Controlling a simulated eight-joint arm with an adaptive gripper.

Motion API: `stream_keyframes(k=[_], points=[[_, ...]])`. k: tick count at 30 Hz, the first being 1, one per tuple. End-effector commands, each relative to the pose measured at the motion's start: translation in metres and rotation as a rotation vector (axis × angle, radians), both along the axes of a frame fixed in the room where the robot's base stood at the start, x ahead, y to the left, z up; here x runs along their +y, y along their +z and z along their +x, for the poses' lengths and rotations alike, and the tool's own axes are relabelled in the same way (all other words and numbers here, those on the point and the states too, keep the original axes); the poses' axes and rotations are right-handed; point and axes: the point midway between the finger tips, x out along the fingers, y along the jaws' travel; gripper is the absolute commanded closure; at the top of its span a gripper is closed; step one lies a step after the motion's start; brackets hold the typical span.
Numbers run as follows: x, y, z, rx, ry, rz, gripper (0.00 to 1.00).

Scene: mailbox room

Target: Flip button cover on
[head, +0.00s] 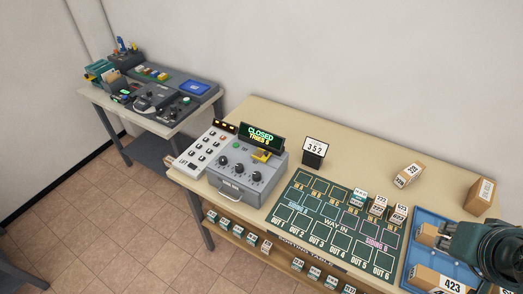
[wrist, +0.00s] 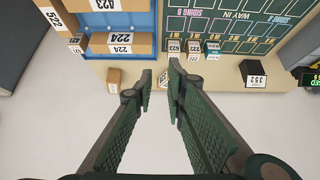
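A grey console box (head: 246,175) with dark knobs stands at the left end of the sorting table. On its top right sits a small yellow piece (head: 261,156) that looks like the button cover; whether it is up or down is too small to tell. A display (head: 261,136) reading "CLOSED" stands behind it. My gripper (wrist: 160,72) is open and empty in the wrist view, with a gap between its green fingers. In the head view, my dark green arm end is at the right edge, far from the console. The wrist view does not show the yellow piece.
A blue tray (head: 412,273) with boxes lies at the table's right end. Small labelled blocks (head: 378,205) stand on the green board (head: 333,222). A "352" sign (head: 315,150) stands behind the board. Loose boxes (head: 410,174) lie at the back right. A second table (head: 150,122) holds devices.

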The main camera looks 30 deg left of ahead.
Motion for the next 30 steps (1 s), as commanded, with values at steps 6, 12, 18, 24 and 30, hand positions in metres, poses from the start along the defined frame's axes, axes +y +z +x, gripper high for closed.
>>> stream_keyframes(k=[6,12,18,24,30], points=[[0.007,0.005,0.007,0.006,0.022,-0.002,1.0],[0.022,0.013,0.022,0.017,0.066,-0.006,1.0],[0.044,0.023,0.041,0.034,0.127,-0.011,1.0],[0.069,0.032,0.061,0.05,0.192,-0.019,1.0],[0.096,0.038,0.08,0.067,0.256,-0.026,1.0]])
